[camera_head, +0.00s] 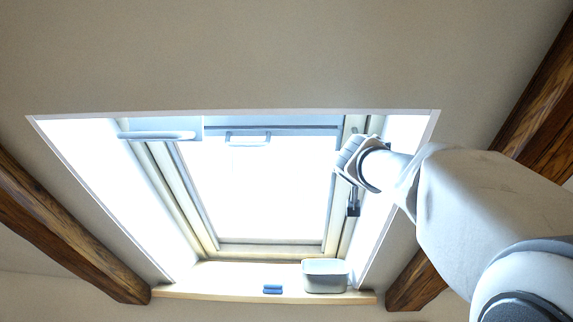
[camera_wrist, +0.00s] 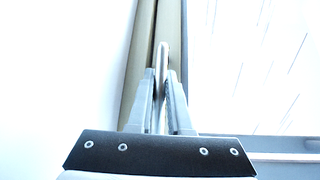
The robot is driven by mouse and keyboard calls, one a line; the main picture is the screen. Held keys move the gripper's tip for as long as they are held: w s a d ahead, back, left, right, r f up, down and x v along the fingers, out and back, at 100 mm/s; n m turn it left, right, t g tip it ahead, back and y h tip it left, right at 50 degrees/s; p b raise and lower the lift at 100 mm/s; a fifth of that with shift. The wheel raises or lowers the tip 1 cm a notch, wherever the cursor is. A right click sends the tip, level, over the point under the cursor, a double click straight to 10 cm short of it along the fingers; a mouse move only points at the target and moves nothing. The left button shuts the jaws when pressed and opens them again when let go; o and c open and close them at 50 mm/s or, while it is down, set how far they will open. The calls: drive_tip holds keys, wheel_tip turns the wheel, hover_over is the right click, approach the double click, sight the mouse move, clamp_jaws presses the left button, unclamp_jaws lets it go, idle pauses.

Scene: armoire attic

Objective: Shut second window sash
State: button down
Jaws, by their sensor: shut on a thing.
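The roof window's pale frame (camera_head: 208,215) surrounds a bright pane (camera_head: 258,190) in the head view. In the wrist view my gripper (camera_wrist: 160,76) is shut on a thin pale upright bar (camera_wrist: 161,55), which runs between the two fingers. The bar looks like a sash handle or edge, but glare hides which. A long white handle (camera_head: 156,135) is at the upper left, and a smaller handle (camera_head: 248,139) is at the top middle.
A white bin (camera_head: 325,276) and a small blue item (camera_head: 272,289) stand on the sill (camera_head: 220,292) below the window. Wooden beams flank the opening at left (camera_head: 70,235) and right (camera_head: 535,120). The space before the pane is clear.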

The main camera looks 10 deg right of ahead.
drive_tip(key=shift+r, duration=0.45)
drive_tip(key=c, duration=1.2)
unclamp_jaws()
drive_tip(key=o, duration=0.4)
drive_tip(key=shift+f, duration=0.15)
drive_tip(key=shift+c, duration=0.2)
drive_tip(key=shift+f, duration=0.1)
drive_tip(key=shift+d, duration=0.15)
drive_tip(key=b+v, duration=0.5)
drive_tip(key=v, duration=1.2)
drive_tip(key=shift+s, duration=0.15)
